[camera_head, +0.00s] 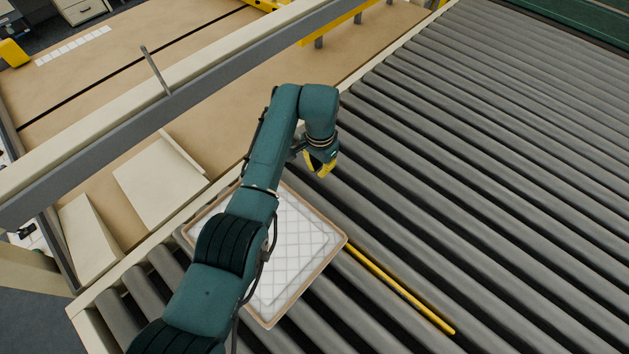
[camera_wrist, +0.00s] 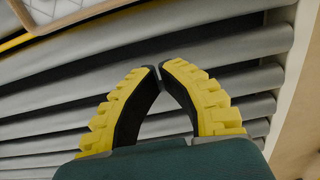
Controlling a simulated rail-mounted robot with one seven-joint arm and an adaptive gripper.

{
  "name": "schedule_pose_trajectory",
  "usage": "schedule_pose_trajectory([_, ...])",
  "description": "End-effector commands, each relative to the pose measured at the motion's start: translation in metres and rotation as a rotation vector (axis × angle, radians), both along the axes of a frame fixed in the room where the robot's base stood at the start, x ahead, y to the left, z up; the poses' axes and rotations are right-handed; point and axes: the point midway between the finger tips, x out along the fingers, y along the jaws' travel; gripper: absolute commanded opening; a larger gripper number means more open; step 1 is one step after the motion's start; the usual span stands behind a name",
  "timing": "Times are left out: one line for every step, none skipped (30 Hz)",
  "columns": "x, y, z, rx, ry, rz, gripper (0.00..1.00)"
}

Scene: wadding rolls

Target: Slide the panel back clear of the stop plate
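The panel (camera_head: 308,245) is a white quilted pad in a tan frame, lying on the grey rollers and partly hidden behind my arm. Its corner also shows in the wrist view (camera_wrist: 50,12) at top left. A thin yellow bar (camera_head: 400,287), perhaps the stop plate, runs between rollers from the panel's right corner to the lower right. I cannot tell whether they touch. My gripper (camera_head: 322,170) is above the rollers, beyond the panel's far edge and apart from it. In the wrist view its yellow-backed fingers (camera_wrist: 160,68) meet at the tips, with nothing visible between them.
The roller bed (camera_head: 480,150) is clear on the right. A pale side rail (camera_head: 350,82) borders it on the left. Beyond lies a tan table (camera_head: 225,85) with pale boards (camera_head: 160,180), crossed by a raised grey beam (camera_head: 200,80) with a thin upright post.

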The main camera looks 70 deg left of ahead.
Motion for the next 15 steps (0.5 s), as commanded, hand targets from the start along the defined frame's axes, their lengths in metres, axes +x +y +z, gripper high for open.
schedule_pose_trajectory([-0.001,-0.001,-0.01,-0.005,0.004,0.0,0.0])
schedule_pose_trajectory([-0.001,-0.001,-0.017,-0.005,0.003,0.0,0.0])
schedule_pose_trajectory([-0.001,-0.001,-0.025,-0.005,0.003,0.0,0.0])
schedule_pose_trajectory([-0.001,-0.001,-0.033,-0.005,0.004,0.0,0.0])
schedule_pose_trajectory([-0.001,-0.001,-0.039,-0.005,0.003,0.0,0.0])
schedule_pose_trajectory([-0.001,-0.001,-0.048,-0.005,0.004,0.0,0.0])
schedule_pose_trajectory([-0.001,0.0,-0.055,-0.003,0.003,0.001,0.0])
schedule_pose_trajectory([-0.001,-0.001,-0.061,-0.004,0.004,0.001,0.0])
schedule_pose_trajectory([-0.001,0.0,-0.071,-0.003,0.003,0.001,0.0])
schedule_pose_trajectory([-0.001,0.0,-0.078,-0.004,0.004,0.001,0.0])
schedule_pose_trajectory([-0.001,0.0,-0.084,-0.003,0.003,0.001,0.0])
schedule_pose_trajectory([-0.003,-0.001,-0.089,-0.003,0.002,0.001,0.0])
schedule_pose_trajectory([-0.007,-0.002,-0.083,-0.001,0.001,0.002,0.0])
schedule_pose_trajectory([-0.011,-0.004,-0.082,-0.001,0.001,0.003,0.0])
schedule_pose_trajectory([-0.016,-0.006,-0.082,-0.002,0.001,0.003,0.0])
